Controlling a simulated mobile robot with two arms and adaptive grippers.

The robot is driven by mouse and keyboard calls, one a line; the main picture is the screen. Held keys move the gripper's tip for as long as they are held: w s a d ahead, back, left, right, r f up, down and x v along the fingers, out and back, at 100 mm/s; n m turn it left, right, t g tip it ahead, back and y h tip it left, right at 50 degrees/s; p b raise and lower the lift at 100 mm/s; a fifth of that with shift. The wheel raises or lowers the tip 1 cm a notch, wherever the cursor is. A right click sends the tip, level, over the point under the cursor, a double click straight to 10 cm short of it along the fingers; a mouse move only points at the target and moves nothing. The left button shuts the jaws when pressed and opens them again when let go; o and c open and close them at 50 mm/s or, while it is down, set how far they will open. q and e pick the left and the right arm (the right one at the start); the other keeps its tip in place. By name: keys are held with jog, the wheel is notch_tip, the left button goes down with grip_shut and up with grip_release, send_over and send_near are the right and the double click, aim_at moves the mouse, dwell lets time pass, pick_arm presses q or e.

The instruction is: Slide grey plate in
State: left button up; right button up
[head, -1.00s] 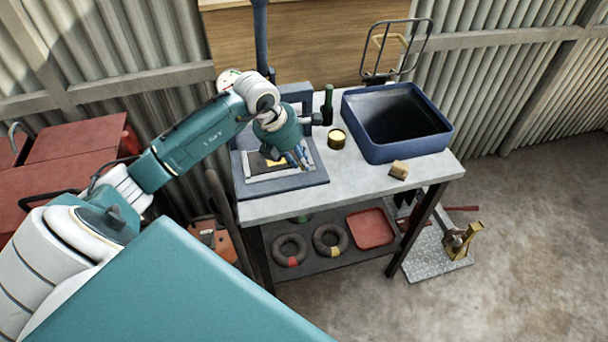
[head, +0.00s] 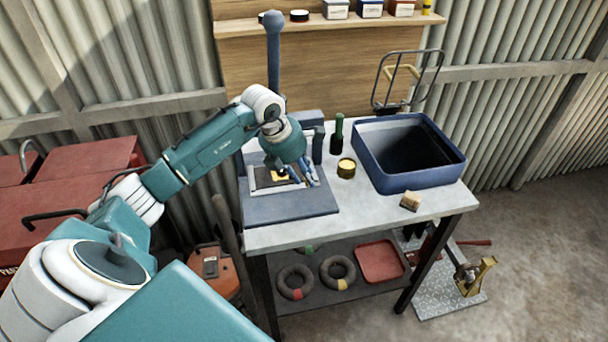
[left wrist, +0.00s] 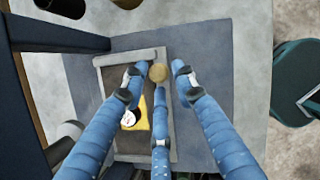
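The grey plate, a flat grey-rimmed piece with a dark middle (head: 262,190), lies on the blue base of a press-like stand (head: 300,207) on the workbench. It also shows in the left wrist view (left wrist: 125,57), with a yellow piece and a white dial (left wrist: 128,118) on it. A round tan knob (left wrist: 158,73) shows near its far right corner. My left gripper (head: 314,184) is over the plate's right side, fingers pointing down. In the left wrist view its blue fingers (left wrist: 160,76) are spread around the knob with gaps visible. My right gripper is out of view.
On the workbench (head: 380,215) stand a dark green bottle (head: 338,135), a yellow-topped tin (head: 346,167), a large blue bin (head: 410,185) and a small tan block (head: 410,201). A tall blue post (head: 273,60) rises behind my arm. Red cabinets (head: 60,185) stand at left.

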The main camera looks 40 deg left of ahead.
pick_arm(q)
jog(key=v, duration=1.2)
